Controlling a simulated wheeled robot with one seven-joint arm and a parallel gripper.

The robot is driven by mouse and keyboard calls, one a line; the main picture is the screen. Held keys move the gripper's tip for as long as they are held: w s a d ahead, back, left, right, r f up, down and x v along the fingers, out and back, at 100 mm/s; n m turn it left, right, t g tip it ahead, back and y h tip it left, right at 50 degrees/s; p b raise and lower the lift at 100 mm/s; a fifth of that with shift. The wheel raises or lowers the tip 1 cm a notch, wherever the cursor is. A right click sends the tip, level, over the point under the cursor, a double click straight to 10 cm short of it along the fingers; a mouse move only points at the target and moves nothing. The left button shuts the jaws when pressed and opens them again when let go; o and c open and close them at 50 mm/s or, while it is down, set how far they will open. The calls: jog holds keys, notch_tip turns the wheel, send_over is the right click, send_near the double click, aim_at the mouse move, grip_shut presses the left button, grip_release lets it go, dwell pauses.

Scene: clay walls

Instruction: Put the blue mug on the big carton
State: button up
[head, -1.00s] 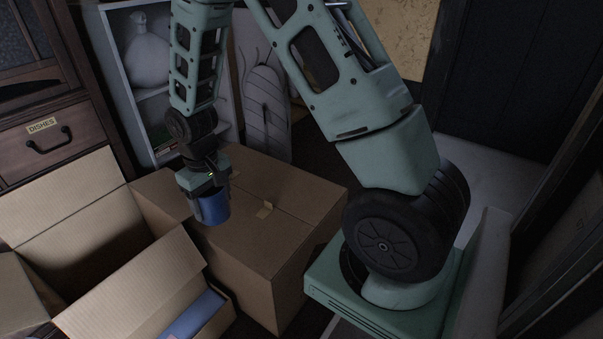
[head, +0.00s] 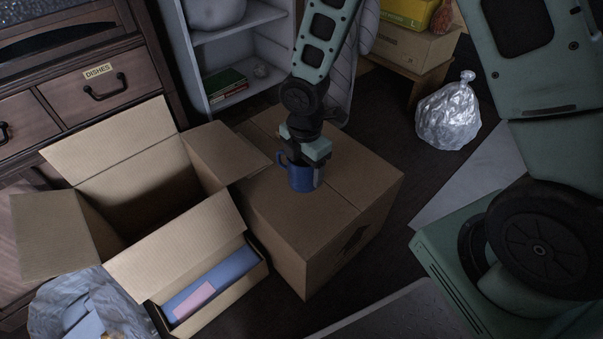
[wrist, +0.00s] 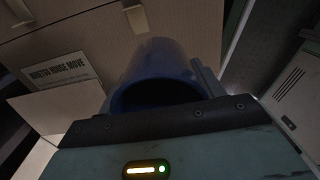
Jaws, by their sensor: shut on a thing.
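The blue mug (head: 301,181) is upright in the head view, over the left part of the big carton's top. My gripper (head: 303,163) is shut on it from above. The big carton (head: 287,215) is closed, brown and taped. I cannot tell whether the mug's base touches the carton top or is just above it. In the wrist view the mug (wrist: 160,68) fills the middle, its dark opening toward the camera, with a finger beside it on the right.
An open carton (head: 95,225) stands left of the big carton, with a smaller open box (head: 209,287) holding a blue item in front. A silver bag (head: 447,113) lies on the floor at right. A shelf (head: 235,50) stands behind. Clear carton top lies right of the mug.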

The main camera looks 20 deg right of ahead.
notch_tip(320, 180, down, 9)
jog(key=b, duration=0.3)
jog(key=shift+r+b, duration=0.2)
jog(key=shift+b, duration=0.2)
jog(key=shift+f, duration=0.2)
jog(key=o, duration=1.2)
